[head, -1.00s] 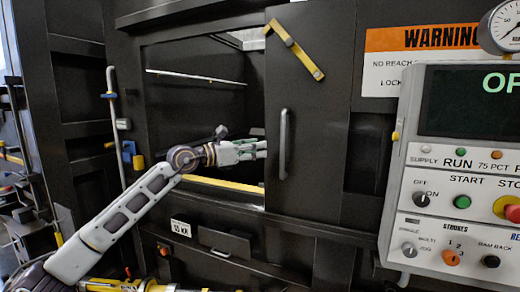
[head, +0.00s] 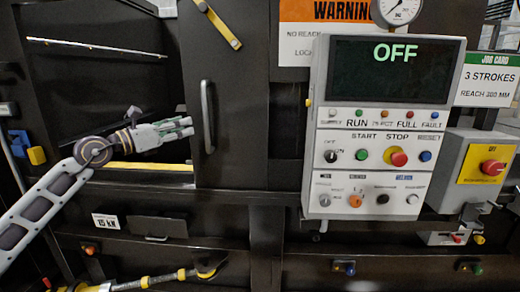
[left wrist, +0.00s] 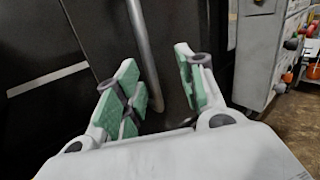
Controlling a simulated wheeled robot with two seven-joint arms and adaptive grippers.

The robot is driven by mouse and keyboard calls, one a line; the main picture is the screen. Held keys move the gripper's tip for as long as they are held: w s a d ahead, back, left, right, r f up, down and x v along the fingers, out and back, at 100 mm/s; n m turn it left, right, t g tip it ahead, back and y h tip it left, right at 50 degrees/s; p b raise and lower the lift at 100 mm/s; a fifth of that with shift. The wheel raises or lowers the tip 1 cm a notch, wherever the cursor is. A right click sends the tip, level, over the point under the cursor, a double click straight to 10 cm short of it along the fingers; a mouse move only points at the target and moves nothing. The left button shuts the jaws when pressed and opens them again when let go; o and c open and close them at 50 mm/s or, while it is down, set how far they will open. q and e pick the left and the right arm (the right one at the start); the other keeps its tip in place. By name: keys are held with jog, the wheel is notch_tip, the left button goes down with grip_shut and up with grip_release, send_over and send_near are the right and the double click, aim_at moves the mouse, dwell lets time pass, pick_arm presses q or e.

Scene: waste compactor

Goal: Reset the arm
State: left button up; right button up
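My left gripper (head: 182,129) is in front of the compactor's dark opening, with its fingers pointing right toward the sliding door (head: 232,110). In the left wrist view its green-padded fingers (left wrist: 160,90) are apart with nothing between them. The door's grey vertical handle (head: 207,117) is just beyond the fingertips; it also shows in the left wrist view (left wrist: 147,50), behind the gap between the fingers. I see no contact with it. The door covers the right part of the opening. My right gripper is in neither view.
The control panel (head: 310,185) with several buttons and an OFF display (head: 395,52) stands right of the door. A grey box with a red stop button (head: 492,168) is farther right. A yellow-edged sill (head: 150,166) runs below the opening.

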pick_arm(q)
jog(key=s+d+f+n+t+h, duration=0.35)
jog(key=d+n, duration=0.25)
jog(key=n, duration=0.2)
jog(key=s+a+f+n+g+y, duration=0.1)
jog(key=s+a+f+n+y, duration=0.2)
jog(key=f+n+y, duration=0.5)
jog(key=s+a+f+n+g+y, duration=0.1)
jog(key=s+a+f+n+y, duration=0.3)
jog(key=f+n, duration=0.8)
jog(key=s+a+f+n+g+y, duration=0.1)
jog(key=f+n+y, duration=0.65)
jog(key=f, duration=0.35)
jog(key=s+d+f+n+g+h, duration=0.25)
jog(key=s+f+g, duration=0.35)
jog(key=s+f, duration=0.5)
jog(key=s+d+f+n+g+h, duration=0.25)
jog(key=s+f+g, duration=0.45)
jog(key=s, duration=0.7)
notch_tip(320, 180, down, 34)
jog(key=s+f, duration=0.1)
jog(key=s, duration=0.1)
jog(key=s+a+f+g, duration=0.1)
jog(key=s+a+f, duration=0.2)
jog(key=s+f, duration=1.6)
jog(key=s, duration=0.3)
jog(key=shift+s+a+y, duration=0.15)
jog(key=shift+s+y, duration=0.1)
jog(key=shift+y, duration=0.15)
